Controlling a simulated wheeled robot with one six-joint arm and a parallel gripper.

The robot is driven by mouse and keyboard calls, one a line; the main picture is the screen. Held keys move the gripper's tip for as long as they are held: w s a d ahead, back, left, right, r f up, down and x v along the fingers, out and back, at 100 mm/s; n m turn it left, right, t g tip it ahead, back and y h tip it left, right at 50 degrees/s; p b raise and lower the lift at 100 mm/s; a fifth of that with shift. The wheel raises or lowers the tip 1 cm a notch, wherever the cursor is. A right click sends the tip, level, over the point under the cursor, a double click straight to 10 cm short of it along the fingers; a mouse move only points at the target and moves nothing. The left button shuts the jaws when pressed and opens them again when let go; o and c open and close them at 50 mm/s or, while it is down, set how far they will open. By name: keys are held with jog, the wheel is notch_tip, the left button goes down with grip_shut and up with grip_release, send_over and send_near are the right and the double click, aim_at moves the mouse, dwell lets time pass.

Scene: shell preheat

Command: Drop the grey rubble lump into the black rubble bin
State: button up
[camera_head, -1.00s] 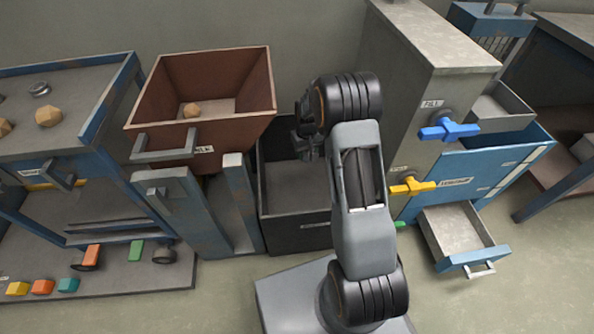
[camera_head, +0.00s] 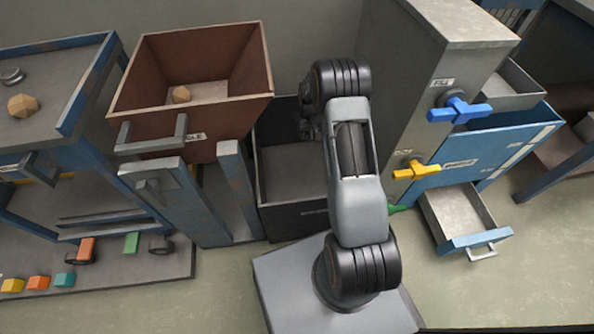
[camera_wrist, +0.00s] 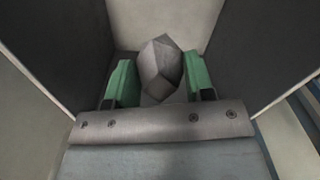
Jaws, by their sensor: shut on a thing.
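The grey rubble lump (camera_wrist: 161,68) is a faceted stone between the green finger pads of my gripper (camera_wrist: 160,85) in the wrist view. My gripper is shut on it. The black rubble bin (camera_head: 292,222) stands behind my base in the head view, with its top open and a grey floor inside. In the wrist view the bin's dark walls (camera_wrist: 65,45) lie on both sides of the lump, and my gripper points down into the bin. In the head view my arm hides the gripper's fingers, the lump and the bin's right part.
A rust-brown hopper (camera_head: 190,135) with a tan lump (camera_head: 181,94) stands left of the bin. A grey cabinet (camera_head: 425,75) with blue (camera_head: 460,110) and yellow (camera_head: 416,171) valve handles stands right. An open drawer (camera_head: 462,215) juts out low at the right.

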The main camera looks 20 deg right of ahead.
jog(key=shift+f, duration=0.3)
jog(key=o, duration=1)
jog(key=shift+r, duration=0.1)
notch_tip(320, 180, up, 14)
jog(key=p, duration=0.4)
jog(key=shift+p, duration=0.35)
jog(key=shift+f, duration=0.2)
